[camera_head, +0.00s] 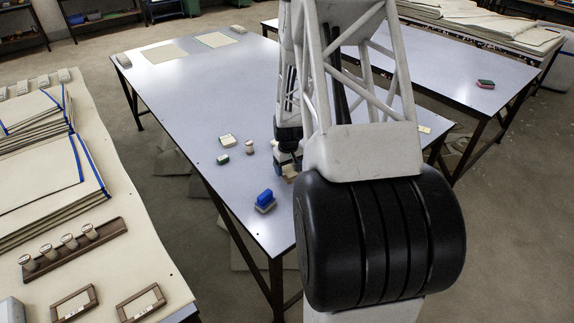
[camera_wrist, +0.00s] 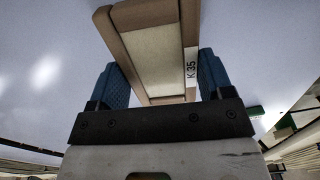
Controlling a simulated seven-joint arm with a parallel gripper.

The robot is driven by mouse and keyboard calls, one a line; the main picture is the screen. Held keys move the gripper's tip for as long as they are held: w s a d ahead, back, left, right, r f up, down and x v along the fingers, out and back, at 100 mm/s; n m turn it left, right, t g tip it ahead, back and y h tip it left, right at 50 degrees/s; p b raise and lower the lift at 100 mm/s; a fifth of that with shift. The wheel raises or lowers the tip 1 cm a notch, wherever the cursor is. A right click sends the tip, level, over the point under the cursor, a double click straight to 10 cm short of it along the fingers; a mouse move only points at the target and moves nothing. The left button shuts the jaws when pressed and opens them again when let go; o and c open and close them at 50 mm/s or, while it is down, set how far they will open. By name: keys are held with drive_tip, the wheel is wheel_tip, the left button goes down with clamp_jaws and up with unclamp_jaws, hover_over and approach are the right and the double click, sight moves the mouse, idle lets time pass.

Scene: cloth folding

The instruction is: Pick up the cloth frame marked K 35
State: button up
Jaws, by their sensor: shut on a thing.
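The cloth frame marked K 35 (camera_wrist: 150,50) fills the middle of the wrist view. It has a brown border, a pale cloth centre and a white label on its right side. My gripper (camera_wrist: 165,82) has blue ribbed fingers on both sides of the frame and is shut on it. In the head view my gripper (camera_head: 287,163) is low over the grey table, mostly behind my own arm. Only a small tan part of the frame (camera_head: 290,178) shows there. I cannot tell whether the frame touches the table.
On the grey table (camera_head: 190,95), a blue-topped block (camera_head: 265,201), a green block (camera_head: 223,159) and a beige block (camera_head: 227,140) lie near my gripper. The left table holds two more frames (camera_head: 94,291) (camera_head: 162,293), a stamp rack (camera_head: 75,252) and cloth stacks (camera_head: 40,170).

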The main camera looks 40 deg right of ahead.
drive_tip(key=s+a, duration=0.2)
drive_tip(key=s, duration=0.1)
drive_tip(key=s+a, duration=0.2)
drive_tip(key=s, duration=0.2)
drive_tip(key=s+a+r, duration=0.1)
drive_tip(key=s+a, duration=0.1)
drive_tip(key=s, duration=0.2)
drive_tip(key=shift+a, duration=0.25)
